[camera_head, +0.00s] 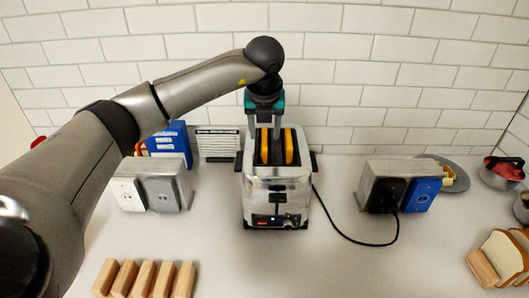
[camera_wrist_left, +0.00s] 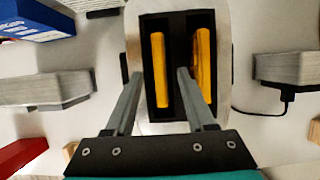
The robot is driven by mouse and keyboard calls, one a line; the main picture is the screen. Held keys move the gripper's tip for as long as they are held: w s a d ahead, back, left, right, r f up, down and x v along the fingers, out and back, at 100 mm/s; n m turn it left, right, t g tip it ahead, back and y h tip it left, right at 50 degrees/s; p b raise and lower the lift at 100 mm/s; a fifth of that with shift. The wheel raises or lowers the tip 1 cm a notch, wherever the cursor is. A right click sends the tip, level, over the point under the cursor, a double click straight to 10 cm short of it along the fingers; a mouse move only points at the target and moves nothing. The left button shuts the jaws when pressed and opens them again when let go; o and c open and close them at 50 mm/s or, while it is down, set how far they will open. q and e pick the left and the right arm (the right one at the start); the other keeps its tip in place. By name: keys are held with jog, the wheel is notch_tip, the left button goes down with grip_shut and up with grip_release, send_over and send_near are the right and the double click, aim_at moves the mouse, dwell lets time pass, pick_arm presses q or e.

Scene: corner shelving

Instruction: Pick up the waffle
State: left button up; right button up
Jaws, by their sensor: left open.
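A silver toaster (camera_head: 277,190) stands on the counter against the tiled wall. Two golden waffles stand upright in its two slots: a left waffle (camera_head: 264,147) and a right waffle (camera_head: 289,147). My left gripper (camera_head: 264,136) points down over the toaster, open and empty. In the left wrist view, the left waffle (camera_wrist_left: 158,70) appears between the two fingers of my left gripper (camera_wrist_left: 159,74), and the right waffle (camera_wrist_left: 203,68) lies outside the right finger. I cannot tell how far down the fingertips reach. The lower parts of the waffles are hidden in the slots. My right gripper is not in view.
Outlet boxes stand left (camera_head: 163,185) and right (camera_head: 390,187) of the toaster. A black cord (camera_head: 345,237) runs to the right one. A blue box (camera_head: 168,141) is behind left. Wooden blocks (camera_head: 142,278) and bread slices (camera_head: 505,257) lie in front. The counter before the toaster is clear.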

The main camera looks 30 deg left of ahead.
pick_arm(q)
jog(key=shift+x, duration=0.95)
jog(key=shift+f, duration=0.25)
grip_shut()
dwell(1.0)
